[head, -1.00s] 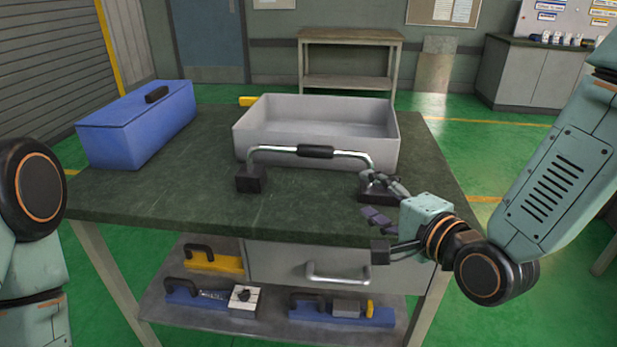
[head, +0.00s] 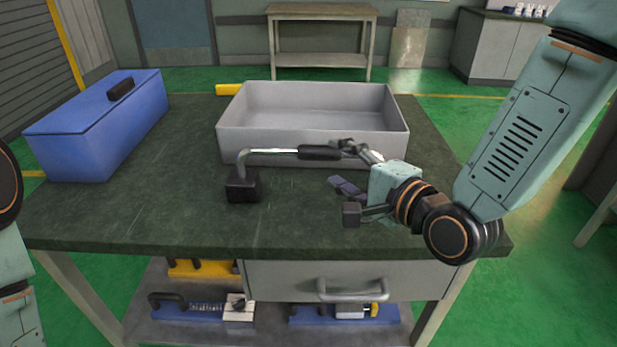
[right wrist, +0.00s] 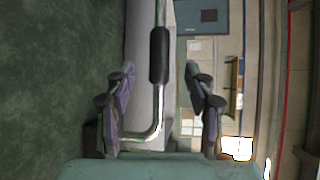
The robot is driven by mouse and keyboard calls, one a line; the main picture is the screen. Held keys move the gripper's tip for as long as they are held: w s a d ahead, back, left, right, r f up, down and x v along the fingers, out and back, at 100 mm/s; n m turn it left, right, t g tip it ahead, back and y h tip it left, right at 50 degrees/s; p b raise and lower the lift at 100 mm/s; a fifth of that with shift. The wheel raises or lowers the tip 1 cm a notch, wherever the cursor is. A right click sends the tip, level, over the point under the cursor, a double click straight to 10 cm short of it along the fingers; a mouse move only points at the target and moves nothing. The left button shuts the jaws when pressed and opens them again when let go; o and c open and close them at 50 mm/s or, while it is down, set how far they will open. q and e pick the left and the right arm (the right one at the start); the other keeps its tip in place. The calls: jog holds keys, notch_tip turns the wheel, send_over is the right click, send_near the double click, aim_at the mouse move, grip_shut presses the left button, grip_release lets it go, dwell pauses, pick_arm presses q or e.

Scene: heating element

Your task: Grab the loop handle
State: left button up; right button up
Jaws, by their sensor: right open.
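The loop handle (head: 319,152) is a chrome bar with a black grip, standing on the table in front of the grey tray. Its left black foot (head: 243,187) shows; its right end is hidden behind my right gripper (head: 343,165). That gripper is open, with its fingers by the right part of the handle. In the right wrist view the black grip (right wrist: 159,55) and bar appear between the two open fingers (right wrist: 160,85), with no visible contact. I cannot tell how deep the bar lies between them. My left gripper is out of view.
The grey tray (head: 230,133) stands right behind the handle. A blue box (head: 95,130) with a black handle is at the back left. A drawer (head: 345,270) and a lower shelf with several tools are below the dark tabletop (head: 130,215).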

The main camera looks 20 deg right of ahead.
aim_at(327, 154)
jog(key=shift+w+a+f, duration=0.1)
jog(key=shift+w, duration=0.3)
jog(key=shift+w+f+b, duration=0.1)
jog(key=shift+w+b, duration=0.2)
jog(key=shift+w, duration=0.15)
jog(key=shift+b+x, duration=0.85)
jog(key=shift+x, duration=1.9)
jog(key=shift+c, duration=0.6)
grip_shut()
